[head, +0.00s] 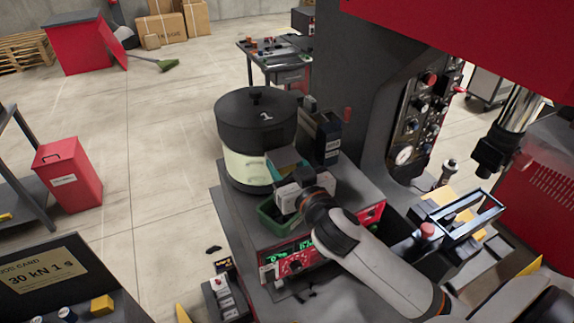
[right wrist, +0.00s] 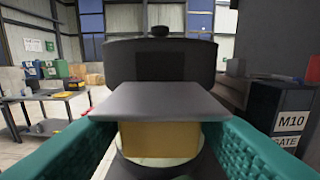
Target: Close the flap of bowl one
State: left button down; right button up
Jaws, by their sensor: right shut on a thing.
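Bowl one (head: 245,168) is a pale round bowl with a black lid marked 1, standing on the grey feeder unit. My right gripper (head: 284,168) is at its right front side. In the right wrist view, its teal fingers (right wrist: 160,150) lie on both sides of a yellow-orange block (right wrist: 160,138) under a flat grey plate (right wrist: 158,102), which looks like the flap. The gripper is shut on this piece. The plate looks about level in front of the bowl and hides part of it. I cannot tell whether it touches the bowl. My left gripper is not in view.
A green tray (head: 272,216) sits below my right wrist. A control panel (head: 297,262) with a red knob is on the unit's front. A dark box marked M10 (right wrist: 291,115) stands close on the right. The red and grey press (head: 395,60) rises at the right.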

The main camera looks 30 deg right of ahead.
aim_at(277, 141)
jog(key=g, duration=0.1)
jog(key=r+g, duration=0.1)
jog(key=g, duration=0.2)
jog(key=shift+w+r, duration=0.25)
jog(key=shift+r, duration=0.15)
jog(key=g, duration=0.1)
jog(key=w+r+g, duration=0.1)
jog(key=g, duration=0.1)
jog(key=shift+g, duration=0.3)
jog(key=g, duration=0.2)
jog(key=shift+w+d+r+g, duration=0.1)
jog(key=shift+w+r+g, duration=0.2)
jog(key=shift+g, duration=0.1)
jog(key=g, duration=0.2)
jog(key=shift+w+d+r+g+y, duration=0.1)
jog(key=shift+w+r+g+y, duration=0.05)
jog(key=shift+w+g+y, duration=0.2)
jog(key=shift+w+g, duration=0.4)
jog(key=shift+g, duration=0.45)
jog(key=shift+c, duration=1.3)
jog(key=g, duration=0.1)
jog(key=w+g, duration=0.1)
jog(key=shift+g, duration=0.4)
jog(key=shift+w+f+g, duration=0.15)
jog(key=shift+f+g, duration=0.05)
jog(key=shift+g, duration=0.4)
jog(key=shift+f, duration=0.1)
